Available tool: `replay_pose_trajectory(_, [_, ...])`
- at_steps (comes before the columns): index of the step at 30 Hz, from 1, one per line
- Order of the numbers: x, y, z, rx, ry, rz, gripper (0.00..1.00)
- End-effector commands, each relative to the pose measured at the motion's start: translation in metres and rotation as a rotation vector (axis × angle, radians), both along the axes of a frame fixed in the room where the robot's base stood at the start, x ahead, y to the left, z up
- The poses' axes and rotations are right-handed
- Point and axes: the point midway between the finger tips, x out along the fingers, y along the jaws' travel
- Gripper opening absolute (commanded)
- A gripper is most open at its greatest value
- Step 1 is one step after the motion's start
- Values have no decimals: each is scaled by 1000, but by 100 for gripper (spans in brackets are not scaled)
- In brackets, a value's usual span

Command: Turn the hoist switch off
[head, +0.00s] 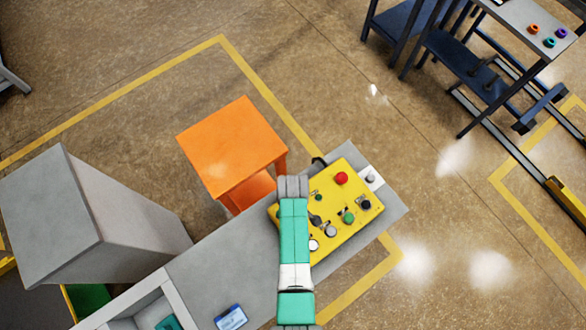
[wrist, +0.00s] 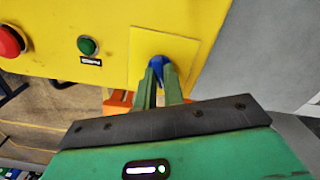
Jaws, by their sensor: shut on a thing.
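The yellow control panel (head: 342,235) sits on a grey bench in the head view, and its face fills the top of the wrist view (wrist: 112,20). A blue switch knob (wrist: 156,61) stands on a square yellow plate at the panel's lower right in the wrist view. My gripper (wrist: 158,74) has its two green fingers closed on this knob. The knob's exact angle is hard to tell behind the fingers. In the head view my arm covers the panel's left part, hiding the knob and my fingertips.
A red button (wrist: 11,40) and a green button (wrist: 88,46) with a small label sit left of the knob. Other knobs and buttons are on the panel. An orange stool (head: 230,148) and a grey cabinet (head: 50,215) stand beside the bench. Open floor lies to the right.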

Motion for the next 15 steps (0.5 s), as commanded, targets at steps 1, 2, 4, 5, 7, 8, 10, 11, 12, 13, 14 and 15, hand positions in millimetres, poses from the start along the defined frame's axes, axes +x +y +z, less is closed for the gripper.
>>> replay_pose_trajectory(1, [0, 0, 0, 0, 0, 21, 0])
replay_pose_trajectory(2, [0, 0, 0, -1, 1, 34, 0])
replay_pose_trajectory(4, [0, 0, 0, -1, 1, 60, 0])
replay_pose_trajectory(5, [0, 0, 0, -1, 1, 68, 0])
replay_pose_trajectory(7, [0, 0, 0, -1, 1, 87, 0])
replay_pose_trajectory(8, [0, 0, 0, -1, 1, 93, 0])
replay_pose_trajectory(10, [0, 0, 0, 0, 0, 103, 0])
replay_pose_trajectory(11, [0, 0, -1, 0, 0, 107, 0])
replay_pose_trajectory(12, [0, 0, -1, 0, 0, 111, 0])
replay_pose_trajectory(13, [0, 0, -1, 0, 0, 114, 0])
replay_pose_trajectory(14, [0, 0, -1, 0, 0, 116, 0])
replay_pose_trajectory(15, [0, 0, -1, 0, 0, 117, 0])
